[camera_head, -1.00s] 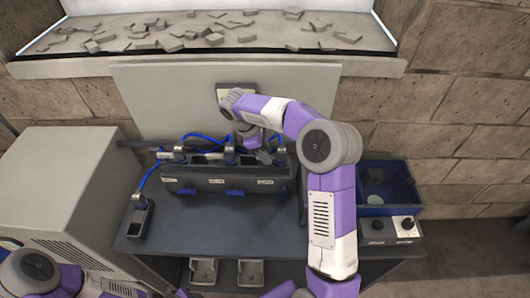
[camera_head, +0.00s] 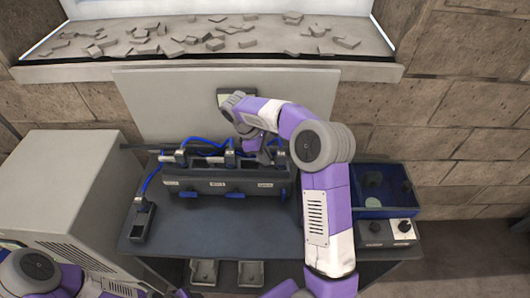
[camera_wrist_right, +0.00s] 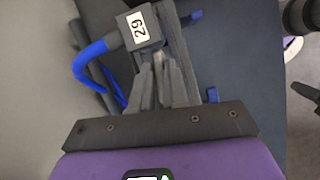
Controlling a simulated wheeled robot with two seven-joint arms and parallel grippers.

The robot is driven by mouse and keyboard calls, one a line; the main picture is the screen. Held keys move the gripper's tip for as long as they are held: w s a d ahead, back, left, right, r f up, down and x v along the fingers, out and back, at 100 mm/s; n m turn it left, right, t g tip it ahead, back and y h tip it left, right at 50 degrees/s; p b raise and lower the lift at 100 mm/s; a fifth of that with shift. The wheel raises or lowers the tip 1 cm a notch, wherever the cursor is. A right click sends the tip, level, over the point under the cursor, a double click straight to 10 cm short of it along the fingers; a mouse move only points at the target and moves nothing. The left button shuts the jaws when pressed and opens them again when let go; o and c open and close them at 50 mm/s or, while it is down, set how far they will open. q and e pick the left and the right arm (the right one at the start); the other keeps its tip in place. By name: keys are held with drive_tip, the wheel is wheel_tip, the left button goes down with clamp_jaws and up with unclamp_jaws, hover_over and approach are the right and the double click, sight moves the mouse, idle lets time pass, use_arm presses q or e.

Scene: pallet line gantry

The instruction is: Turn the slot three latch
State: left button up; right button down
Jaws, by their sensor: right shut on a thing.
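A dark rack (camera_head: 210,186) with three labelled slots stands on the bench, with blue tabs along its front. The slot three label (camera_head: 265,184) is at the rack's right end. My right gripper (camera_head: 265,157) is over the top of that end, its fingertips partly hidden by my arm. In the right wrist view the gripper (camera_wrist_right: 160,68) is shut on a small grey part beside a dark connector marked 29 (camera_wrist_right: 138,27). I cannot tell whether this part is the latch. My left arm shows at the lower left; its gripper is not clear.
Blue cables run to the rack's connectors. A dark holder (camera_head: 143,220) lies left of it. A blue bin (camera_head: 385,212) and a knob box (camera_head: 388,234) are at the right. A pale panel (camera_head: 170,95) stands behind. The bench before the rack is clear.

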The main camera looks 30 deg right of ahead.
drive_tip(key=m+p, duration=0.2)
drive_tip(key=m+g+y+p, duration=0.1)
drive_tip(key=m+p, duration=0.1)
drive_tip(key=shift+r+m, duration=0.2)
drive_tip(key=shift+m, duration=0.1)
drive_tip(key=m+y+p, duration=0.1)
drive_tip(key=m, duration=0.1)
drive_tip(key=m+y+p, duration=0.1)
drive_tip(key=m+p, duration=0.1)
drive_tip(key=shift+m+g, duration=0.3)
drive_tip(key=shift+g, duration=0.1)
drive_tip(key=m+y+p, duration=0.1)
drive_tip(key=m, duration=0.2)
drive_tip(key=shift+f, duration=0.15)
drive_tip(key=shift+m+t+y+p, duration=0.45)
drive_tip(key=shift+m+y, duration=0.35)
drive_tip(key=shift+m, duration=1.4)
drive_tip(key=c, duration=1.1)
unclamp_jaws()
